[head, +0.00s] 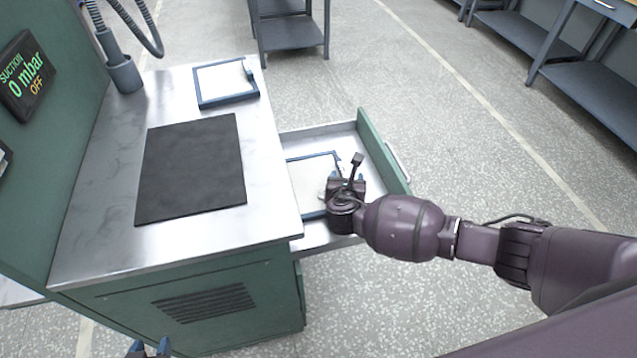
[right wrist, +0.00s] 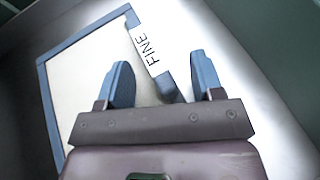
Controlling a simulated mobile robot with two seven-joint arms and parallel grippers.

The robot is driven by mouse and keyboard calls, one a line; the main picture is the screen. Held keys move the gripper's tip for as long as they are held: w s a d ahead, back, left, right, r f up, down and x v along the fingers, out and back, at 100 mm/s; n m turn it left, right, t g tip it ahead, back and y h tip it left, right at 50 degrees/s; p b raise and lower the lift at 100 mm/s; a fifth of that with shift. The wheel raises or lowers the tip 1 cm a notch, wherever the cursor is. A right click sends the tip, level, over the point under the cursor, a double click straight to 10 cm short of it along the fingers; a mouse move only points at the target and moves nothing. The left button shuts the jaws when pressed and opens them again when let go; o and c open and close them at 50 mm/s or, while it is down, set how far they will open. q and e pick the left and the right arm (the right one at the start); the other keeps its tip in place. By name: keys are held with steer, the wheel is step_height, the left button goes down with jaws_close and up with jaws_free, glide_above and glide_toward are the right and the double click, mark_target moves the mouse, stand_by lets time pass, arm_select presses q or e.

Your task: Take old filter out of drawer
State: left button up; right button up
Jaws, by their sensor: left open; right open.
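The open drawer (head: 383,150) holds a filter (head: 306,180) with a white panel and blue frame, lying flat. In the right wrist view the filter (right wrist: 88,85) carries a label reading FINE and has a blue tab (right wrist: 167,86) at its edge. My right gripper (head: 346,182) is over the filter's right side, hiding part of it. Its fingers (right wrist: 160,75) are open, on either side of the tab; I cannot tell whether they touch it. My left gripper (head: 149,348) is open at the bottom edge, only its blue fingertips showing, away from the drawer.
A second blue-framed white filter (head: 226,82) lies on the steel bench top (head: 90,220) behind a black mat (head: 192,167). A suction hose (head: 124,74) stands at the back left. A display (head: 25,78) reads 0 mbar, OFF. The floor right of the drawer is clear.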

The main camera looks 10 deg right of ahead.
jaws_close()
stand_by(0.3)
